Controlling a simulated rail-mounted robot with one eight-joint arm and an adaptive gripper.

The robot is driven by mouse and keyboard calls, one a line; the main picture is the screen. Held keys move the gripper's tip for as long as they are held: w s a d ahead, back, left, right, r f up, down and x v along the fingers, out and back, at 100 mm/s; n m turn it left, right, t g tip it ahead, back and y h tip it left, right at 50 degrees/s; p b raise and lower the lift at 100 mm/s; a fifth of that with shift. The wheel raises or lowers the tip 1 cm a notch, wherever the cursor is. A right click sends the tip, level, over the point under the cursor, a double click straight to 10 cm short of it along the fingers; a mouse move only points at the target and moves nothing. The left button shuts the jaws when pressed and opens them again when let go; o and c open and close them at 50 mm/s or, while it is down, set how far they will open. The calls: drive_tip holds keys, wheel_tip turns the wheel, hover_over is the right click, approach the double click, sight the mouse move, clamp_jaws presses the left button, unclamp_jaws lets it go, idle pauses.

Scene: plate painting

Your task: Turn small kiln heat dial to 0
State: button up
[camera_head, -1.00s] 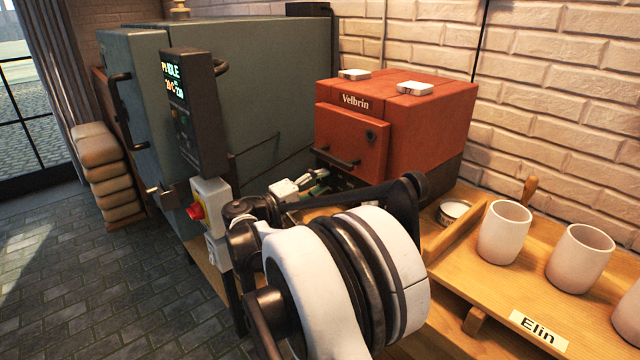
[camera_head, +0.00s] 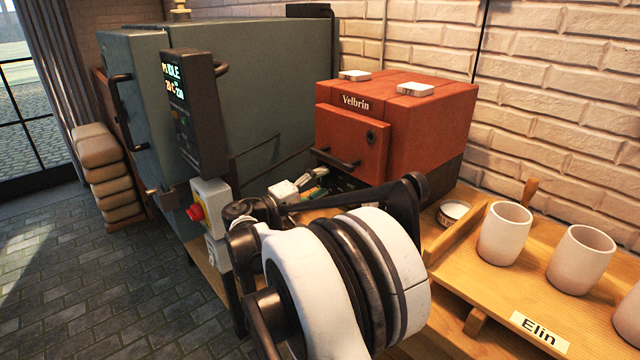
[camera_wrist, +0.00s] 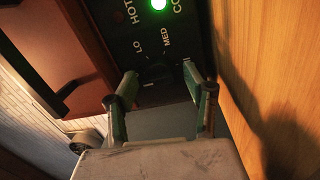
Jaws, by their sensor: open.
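The small red kiln labelled Velbrin (camera_head: 400,130) stands on a wooden surface by the brick wall. Its dark control panel (camera_wrist: 150,25) shows in the wrist view, with a lit green lamp (camera_wrist: 158,4) and the words HOT, LO and MED. The heat dial is dark against the dark panel below LO and MED, and its outline and pointer cannot be made out clearly. My gripper (camera_wrist: 158,76) is open, its two green fingers on either side of that area; contact cannot be told. In the head view the gripper (camera_head: 314,182) is at the kiln's lower front, partly hidden by my arm.
A large grey kiln (camera_head: 250,90) with a display stands at the left. A red emergency button (camera_head: 195,211) is in front of it. A wooden tray (camera_head: 465,270) with pale cups (camera_head: 504,232) and an Elin label is at the right. The kiln door handle (camera_head: 335,160) juts out above my gripper.

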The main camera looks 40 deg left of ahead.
drive_tip(key=r+v, duration=0.1)
drive_tip(key=v, duration=1.1)
drive_tip(key=shift+f, duration=0.5)
